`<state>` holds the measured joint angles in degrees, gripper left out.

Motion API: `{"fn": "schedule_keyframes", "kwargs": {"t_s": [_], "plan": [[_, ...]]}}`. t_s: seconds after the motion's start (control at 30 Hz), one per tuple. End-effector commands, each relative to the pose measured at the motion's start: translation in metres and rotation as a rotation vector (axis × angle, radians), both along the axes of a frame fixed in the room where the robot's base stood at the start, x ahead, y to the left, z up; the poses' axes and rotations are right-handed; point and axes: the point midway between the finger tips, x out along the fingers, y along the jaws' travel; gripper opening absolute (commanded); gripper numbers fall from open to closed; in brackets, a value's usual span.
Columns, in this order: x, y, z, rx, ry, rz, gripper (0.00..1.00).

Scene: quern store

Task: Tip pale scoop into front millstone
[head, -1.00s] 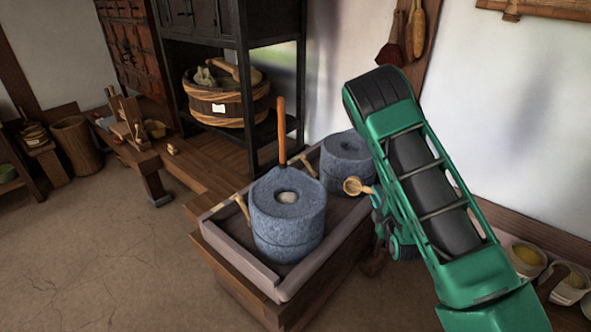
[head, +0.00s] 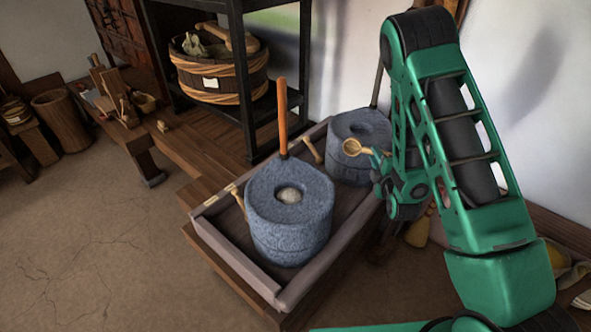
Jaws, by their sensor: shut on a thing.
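The pale scoop (head: 352,147) is a small light wooden ladle. My gripper (head: 376,159) is shut on its handle, and my green wrist partly hides the grip. The scoop's bowl is in front of the rear millstone in the picture; whether it holds anything is too small to tell. The front millstone (head: 290,235) is a grey stone drum with a hole in its top, a pale patch in the hole and an upright orange-brown handle. It is left of and nearer than the scoop. The rear millstone (head: 346,172) stands behind to the right.
Both millstones stand in a wooden tray (head: 236,267) with raised walls. A dark shelf frame (head: 243,80) holding a banded tub (head: 215,84) stands behind. A low bench (head: 138,139) with tools is at the left. The floor at front left is clear.

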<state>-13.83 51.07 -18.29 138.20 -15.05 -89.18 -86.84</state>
Motion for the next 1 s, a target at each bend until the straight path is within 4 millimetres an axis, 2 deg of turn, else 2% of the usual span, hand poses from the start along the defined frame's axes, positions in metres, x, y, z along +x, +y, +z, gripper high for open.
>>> {"fn": "schedule_keyframes", "kwargs": {"t_s": [0.57,1.0], "plan": [[0.0,-0.005,0.002,0.0,-0.002,-0.005,0.0],[0.0,-0.005,0.038,0.001,-0.003,-0.005,0.0]]}}
